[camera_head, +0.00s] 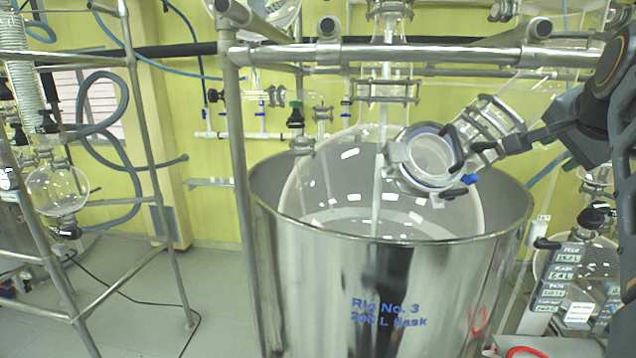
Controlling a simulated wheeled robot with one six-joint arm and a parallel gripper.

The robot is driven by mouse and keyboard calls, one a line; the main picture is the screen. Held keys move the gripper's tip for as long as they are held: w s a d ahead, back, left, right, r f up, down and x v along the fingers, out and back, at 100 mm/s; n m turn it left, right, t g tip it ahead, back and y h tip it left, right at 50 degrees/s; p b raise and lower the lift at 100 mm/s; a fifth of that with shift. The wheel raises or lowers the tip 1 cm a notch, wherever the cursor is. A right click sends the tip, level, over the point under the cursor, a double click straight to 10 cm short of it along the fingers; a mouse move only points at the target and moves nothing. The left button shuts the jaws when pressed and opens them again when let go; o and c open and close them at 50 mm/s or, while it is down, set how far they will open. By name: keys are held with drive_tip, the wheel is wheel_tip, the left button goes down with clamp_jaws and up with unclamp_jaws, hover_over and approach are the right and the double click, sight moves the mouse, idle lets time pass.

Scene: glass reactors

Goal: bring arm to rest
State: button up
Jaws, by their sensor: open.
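My dark arm comes in from the upper right. My gripper (512,142) is at its end, beside the angled glass neck (488,125) of the large flask, and its jaws are open with nothing seen between them. Whether it touches the neck I cannot tell. The round clamped port (432,158) at the end of this neck faces me, with black knobs and a blue part at its rim.
A steel vessel (390,290) marked "Rig No. 3 200 L flask" surrounds the glass flask. Steel pipes (400,55) cross above it. A pipe frame (150,170) with glassware stands left. Labelled boxes (558,285) and a red object (522,351) are at lower right. Floor (215,290) shows at left.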

drive_tip(key=a+f+n+g+y, duration=0.1)
drive_tip(key=a+f+n, duration=0.25)
drive_tip(key=f, duration=0.65)
drive_tip(key=a+f+n+g+y, duration=0.15)
drive_tip(key=f+n, duration=0.25)
drive_tip(key=f, duration=0.6)
drive_tip(key=s+a+f+n+g+y+b, duration=0.1)
drive_tip(key=s+a+f+n, duration=0.3)
drive_tip(key=a+f, duration=0.4)
drive_tip(key=s+a+f+n+g+y+b, duration=0.1)
drive_tip(key=s+a+f+n, duration=0.3)
drive_tip(key=a+f, duration=0.3)
wheel_tip(320, 180, down, 4)
drive_tip(key=shift+s+a+f, duration=0.1)
drive_tip(key=shift+s+a, duration=0.25)
drive_tip(key=shift+s, duration=0.15)
drive_tip(key=shift+d+g, duration=0.1)
drive_tip(key=shift+g, duration=0.15)
